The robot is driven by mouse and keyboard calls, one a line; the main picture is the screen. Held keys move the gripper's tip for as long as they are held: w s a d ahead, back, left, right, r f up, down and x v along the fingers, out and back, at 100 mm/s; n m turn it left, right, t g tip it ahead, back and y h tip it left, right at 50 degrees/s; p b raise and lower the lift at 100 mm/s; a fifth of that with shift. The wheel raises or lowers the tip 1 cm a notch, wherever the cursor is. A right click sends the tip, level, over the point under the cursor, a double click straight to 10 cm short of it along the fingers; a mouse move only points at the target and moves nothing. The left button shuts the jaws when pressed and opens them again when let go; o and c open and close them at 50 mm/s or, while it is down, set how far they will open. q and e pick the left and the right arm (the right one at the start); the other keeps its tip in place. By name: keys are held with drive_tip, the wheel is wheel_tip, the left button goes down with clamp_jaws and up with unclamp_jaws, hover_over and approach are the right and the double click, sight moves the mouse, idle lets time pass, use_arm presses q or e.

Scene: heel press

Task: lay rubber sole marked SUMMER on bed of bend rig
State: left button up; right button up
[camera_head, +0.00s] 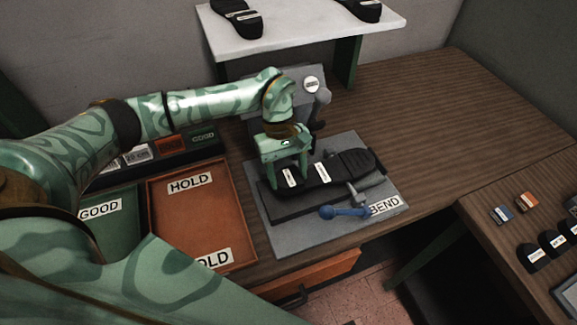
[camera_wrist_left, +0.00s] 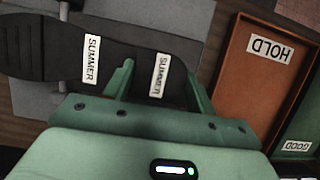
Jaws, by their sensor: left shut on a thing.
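The black rubber sole (camera_head: 354,162) lies lengthwise over the dark bed of the bend rig (camera_head: 277,208), its toe toward the right. In the left wrist view the sole (camera_wrist_left: 25,47) shows two white labels reading SUMMER. My left gripper (camera_head: 290,178) points down at the sole's left end and is shut on it, with one label between the fingers; the fingers also show in the left wrist view (camera_wrist_left: 158,80). The gripper hides part of the sole, and I cannot tell whether its whole length touches the bed. My right gripper is not in view.
The rig's blue-handled lever (camera_head: 343,211) is at its front, by a BEND label. An orange HOLD tray (camera_head: 200,215) and green GOOD tray (camera_head: 112,232) are left. A white shelf (camera_head: 300,28) with dark soles is behind. The wooden bench (camera_head: 430,110) is clear to the right.

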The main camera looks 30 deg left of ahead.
use_arm(q)
drive_tip(key=shift+f+b, duration=0.35)
drive_tip(key=shift+f, duration=0.45)
drive_tip(key=shift+f+b, duration=0.35)
drive_tip(key=shift+f, duration=0.1)
drive_tip(key=o, duration=1.6)
drive_tip(key=shift+c, duration=0.2)
